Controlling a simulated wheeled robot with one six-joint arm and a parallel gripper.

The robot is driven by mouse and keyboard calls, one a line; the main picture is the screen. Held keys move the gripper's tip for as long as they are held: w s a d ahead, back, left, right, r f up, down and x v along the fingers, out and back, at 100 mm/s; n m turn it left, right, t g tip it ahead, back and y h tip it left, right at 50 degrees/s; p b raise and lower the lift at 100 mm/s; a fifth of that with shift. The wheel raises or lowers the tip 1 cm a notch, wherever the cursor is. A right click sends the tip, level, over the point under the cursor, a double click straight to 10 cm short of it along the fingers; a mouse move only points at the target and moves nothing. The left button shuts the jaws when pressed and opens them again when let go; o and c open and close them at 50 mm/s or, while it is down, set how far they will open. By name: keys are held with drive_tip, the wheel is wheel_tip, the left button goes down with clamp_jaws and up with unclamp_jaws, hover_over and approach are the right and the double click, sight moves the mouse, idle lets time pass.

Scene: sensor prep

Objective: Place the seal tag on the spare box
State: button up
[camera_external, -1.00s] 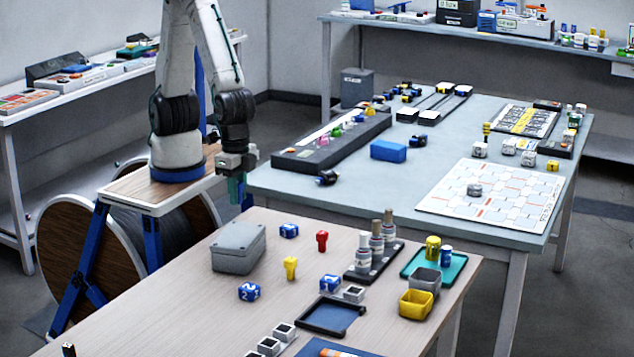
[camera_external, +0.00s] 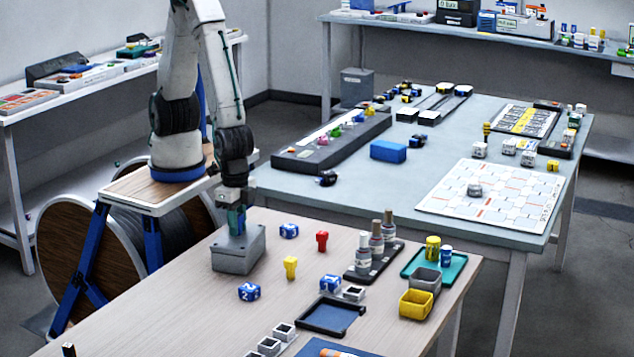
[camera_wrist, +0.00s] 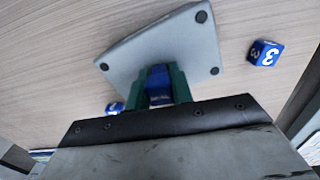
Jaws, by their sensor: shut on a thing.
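The spare box (camera_external: 238,255) is a grey lidded box on the near wooden table; its lid with dark corner screws fills the upper middle of the wrist view (camera_wrist: 185,48). My gripper (camera_external: 236,226) points down over the box. Its green fingers, also in the wrist view (camera_wrist: 161,88), are shut on a blue piece (camera_wrist: 158,82), which I take to be the seal tag. The piece is over the lid, largely hidden between the fingers. I cannot tell whether it touches the lid.
Blue numbered cubes (camera_external: 249,291), a yellow peg-like piece (camera_external: 290,267) and a red one (camera_external: 322,240) stand near the box. A dark rack of bottles (camera_external: 362,272) and a yellow bin (camera_external: 416,304) are further right. The table's left front is mostly clear.

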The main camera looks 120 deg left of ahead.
drive_tip(key=o, duration=0.9)
wheel_tip(320, 180, up, 12)
drive_tip(key=shift+f, duration=0.1)
drive_tip(key=s+a+r, duration=0.3)
drive_tip(key=a+r, duration=0.2)
drive_tip(key=a, duration=0.2)
drive_tip(key=s+a+r, duration=0.4)
drive_tip(key=a+r, duration=0.2)
drive_tip(key=a, duration=0.1)
drive_tip(key=shift+t, duration=0.6)
drive_tip(key=s+a+r, duration=0.1)
drive_tip(key=s+a, duration=0.1)
drive_tip(key=s, duration=0.1)
drive_tip(key=s+a, duration=0.3)
drive_tip(key=s, duration=0.1)
drive_tip(key=s+a+r, duration=0.1)
drive_tip(key=s+a, duration=0.2)
drive_tip(key=s, duration=0.1)
drive_tip(key=shift+r, duration=0.35)
